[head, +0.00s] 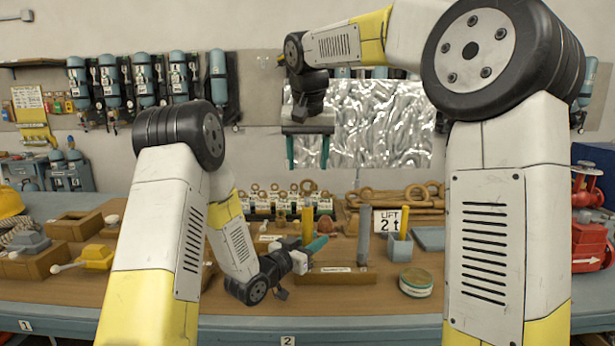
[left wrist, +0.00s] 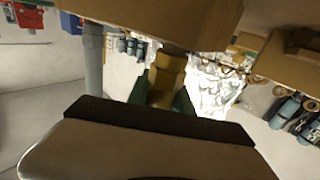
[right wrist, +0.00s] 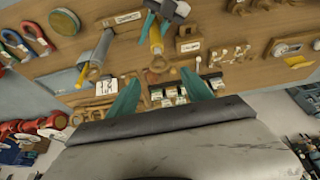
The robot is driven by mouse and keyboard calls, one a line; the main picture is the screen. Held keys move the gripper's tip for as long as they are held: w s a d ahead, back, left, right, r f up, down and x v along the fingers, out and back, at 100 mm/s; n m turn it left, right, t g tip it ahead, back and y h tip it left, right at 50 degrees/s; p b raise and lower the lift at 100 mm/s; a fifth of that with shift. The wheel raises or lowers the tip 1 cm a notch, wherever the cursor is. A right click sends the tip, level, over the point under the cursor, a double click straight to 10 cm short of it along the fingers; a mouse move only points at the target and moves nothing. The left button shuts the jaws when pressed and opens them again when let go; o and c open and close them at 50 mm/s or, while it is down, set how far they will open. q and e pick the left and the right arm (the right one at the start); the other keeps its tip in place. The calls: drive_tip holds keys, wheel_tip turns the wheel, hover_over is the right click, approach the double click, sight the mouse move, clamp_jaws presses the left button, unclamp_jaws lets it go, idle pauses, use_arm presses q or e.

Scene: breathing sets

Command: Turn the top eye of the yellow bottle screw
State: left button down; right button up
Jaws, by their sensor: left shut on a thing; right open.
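The yellow bottle screw (head: 308,222) stands upright on the bench in the head view. My left gripper (head: 312,244) is shut on its lower part, and the left wrist view shows the yellow body (left wrist: 166,80) between the green fingers. In the right wrist view the bottle screw (right wrist: 156,38) shows beyond my fingertips, with the left gripper beside it.
A grey post (head: 364,236) and a blue holder (head: 399,248) with a yellow rod stand to the right. A "LIFT 2" sign (head: 386,221) stands between them. A round tin (head: 416,282) lies in front. Rows of small labelled blocks and rings (head: 283,204) stand behind.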

use_arm(q)
drive_tip(key=c, duration=1.1)
unclamp_jaws()
drive_tip(key=shift+o, duration=0.2)
use_arm(e)
drive_tip(key=v, duration=0.5)
